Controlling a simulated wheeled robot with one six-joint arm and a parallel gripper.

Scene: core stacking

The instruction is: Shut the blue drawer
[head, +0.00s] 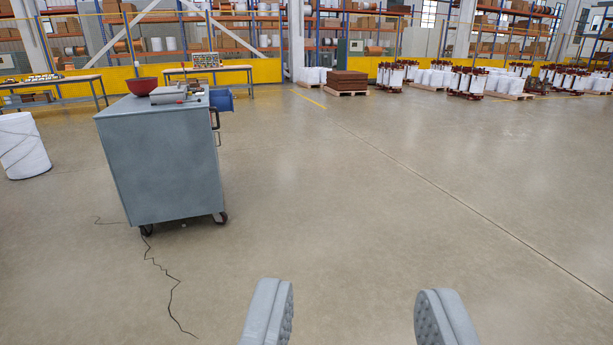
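A grey wheeled cabinet (165,165) stands at the left of the head view, some distance ahead of me. A blue drawer (221,100) sticks out from its right side near the top, so it looks open. Most of the drawer is hidden behind the cabinet's near edge. A dark handle (215,120) shows on that right side. My gripper (355,312) is at the bottom of the view, its two grey fingers wide apart with only bare floor between them. It is well away from the cabinet.
A red bowl (142,86) and a grey device (176,95) sit on the cabinet top. Workbenches (208,69) stand behind. Loaded pallets (345,84) are far back. The floor (370,200) ahead and right is clear.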

